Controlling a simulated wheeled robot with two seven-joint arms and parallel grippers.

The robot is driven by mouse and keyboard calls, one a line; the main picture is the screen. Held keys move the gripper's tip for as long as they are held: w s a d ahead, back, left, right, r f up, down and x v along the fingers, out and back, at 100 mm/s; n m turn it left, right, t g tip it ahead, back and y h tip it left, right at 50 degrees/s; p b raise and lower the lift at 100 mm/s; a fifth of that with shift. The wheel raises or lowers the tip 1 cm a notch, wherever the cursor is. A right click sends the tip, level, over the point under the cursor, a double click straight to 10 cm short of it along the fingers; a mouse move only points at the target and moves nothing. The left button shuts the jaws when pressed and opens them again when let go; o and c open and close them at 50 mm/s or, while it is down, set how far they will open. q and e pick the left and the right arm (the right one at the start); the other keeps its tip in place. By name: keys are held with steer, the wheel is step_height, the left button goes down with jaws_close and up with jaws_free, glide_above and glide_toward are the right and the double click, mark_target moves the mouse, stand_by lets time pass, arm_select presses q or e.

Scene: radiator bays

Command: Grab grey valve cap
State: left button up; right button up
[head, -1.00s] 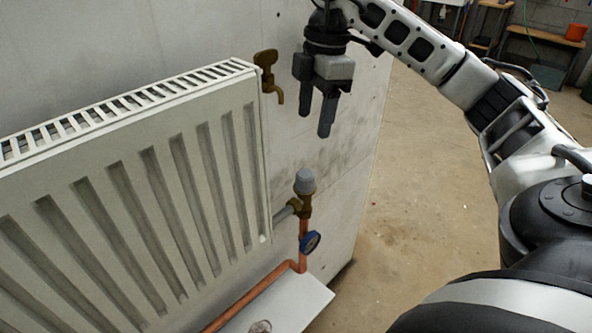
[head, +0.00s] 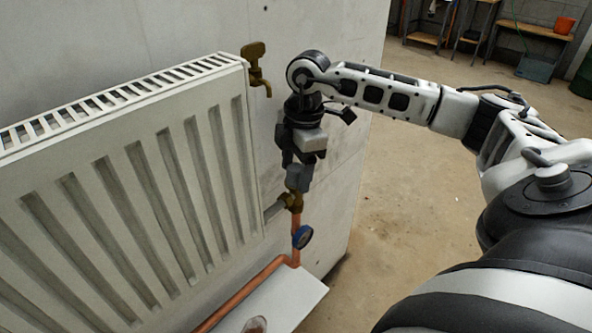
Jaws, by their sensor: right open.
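The grey valve cap sits on top of the brass valve (head: 292,201) at the lower right corner of the radiator. It is now largely hidden by my right gripper (head: 297,174). The right gripper points down, with its open fingers at the height of the cap, right above the brass body. I cannot tell whether the fingers touch the cap. My left gripper is out of view.
The white radiator (head: 130,190) fills the left. A brass tap (head: 256,68) sticks out at its upper right corner. Below the valve are a blue-rimmed gauge (head: 302,237), copper pipe (head: 262,277) and a white ledge (head: 290,300). Open floor (head: 420,190) lies to the right.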

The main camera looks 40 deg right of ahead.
steer(key=c, duration=1)
steer(key=shift+c, duration=0.2)
steer(key=shift+r, duration=0.15)
